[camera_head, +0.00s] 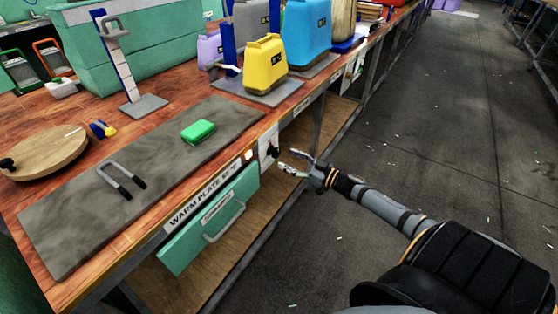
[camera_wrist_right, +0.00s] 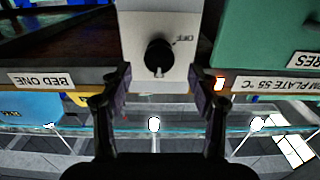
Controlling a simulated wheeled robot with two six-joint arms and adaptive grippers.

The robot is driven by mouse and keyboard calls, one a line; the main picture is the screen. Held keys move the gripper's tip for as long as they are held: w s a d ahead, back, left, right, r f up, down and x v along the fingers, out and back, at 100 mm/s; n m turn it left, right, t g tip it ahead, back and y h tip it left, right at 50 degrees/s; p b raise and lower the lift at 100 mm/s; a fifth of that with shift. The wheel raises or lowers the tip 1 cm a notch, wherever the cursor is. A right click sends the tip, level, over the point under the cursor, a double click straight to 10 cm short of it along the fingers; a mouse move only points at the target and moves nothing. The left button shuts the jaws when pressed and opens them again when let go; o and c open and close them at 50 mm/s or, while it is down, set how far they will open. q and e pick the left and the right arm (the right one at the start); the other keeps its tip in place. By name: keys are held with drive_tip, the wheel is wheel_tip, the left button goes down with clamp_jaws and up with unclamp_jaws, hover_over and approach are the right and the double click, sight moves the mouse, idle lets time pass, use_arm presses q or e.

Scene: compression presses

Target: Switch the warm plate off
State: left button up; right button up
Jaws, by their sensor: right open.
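The warm plate (camera_head: 70,215) is a flat grey slab on the wooden bench, above a front label reading WARM PLATE. Its black knob (camera_wrist_right: 158,57) sits on a pale switch panel (camera_head: 264,142) on the bench front. The wrist view is upside down; the OFF mark (camera_wrist_right: 184,38) is up and right of the knob there, and a pale pointer mark shows at the knob's lower edge. A small lamp (camera_wrist_right: 219,83) glows orange beside the panel. My right gripper (camera_head: 284,161) is open in front of the panel, its fingers either side of the knob, apparently not touching. My left gripper is out of view.
A green block (camera_head: 198,131) and a black-and-grey handle (camera_head: 122,180) lie on the plate. A green drawer (camera_head: 205,222) hangs under the bench edge. Yellow (camera_head: 264,68) and blue (camera_head: 306,35) containers stand farther along.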

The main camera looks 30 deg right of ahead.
sight(278, 154)
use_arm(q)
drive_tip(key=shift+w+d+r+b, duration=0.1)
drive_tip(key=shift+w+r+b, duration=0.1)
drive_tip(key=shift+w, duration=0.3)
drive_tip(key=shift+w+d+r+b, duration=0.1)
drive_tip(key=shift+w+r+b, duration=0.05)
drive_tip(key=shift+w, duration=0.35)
use_arm(e)
drive_tip(key=shift+x, duration=2.2)
drive_tip(key=shift+c, duration=0.5)
drive_tip(key=c, duration=1.1)
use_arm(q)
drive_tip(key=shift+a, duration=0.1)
use_arm(e)
drive_tip(key=shift+o, duration=0.2)
